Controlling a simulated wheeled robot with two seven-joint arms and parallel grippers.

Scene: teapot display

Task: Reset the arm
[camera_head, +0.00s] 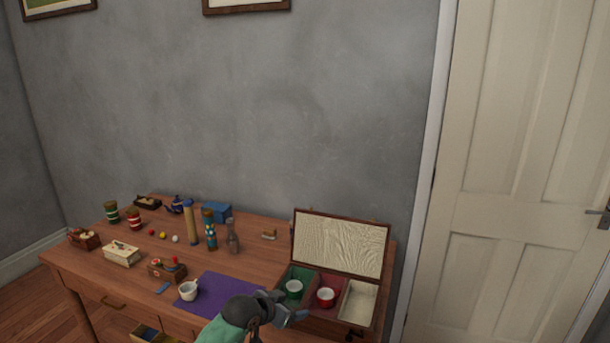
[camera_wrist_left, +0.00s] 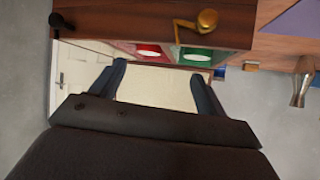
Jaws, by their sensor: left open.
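My left gripper (camera_head: 291,308) reaches in from the bottom, at the front left of the open wooden box (camera_head: 337,246). In the left wrist view my left gripper (camera_wrist_left: 158,72) has its fingers apart, with nothing between them but the cream lid lining (camera_wrist_left: 150,92) beyond. The box lid stands raised. A green cup (camera_head: 294,287) sits in the green compartment and a red cup (camera_head: 325,298) in the red one. The cream compartment (camera_head: 357,303) looks empty. The left wrist view also shows the red cup (camera_wrist_left: 148,50) and green cup (camera_wrist_left: 197,54). My right gripper is not in view.
A white cup (camera_head: 188,290) stands at the left edge of the purple mat (camera_head: 220,286). A drawer (camera_head: 146,333) is open in front.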

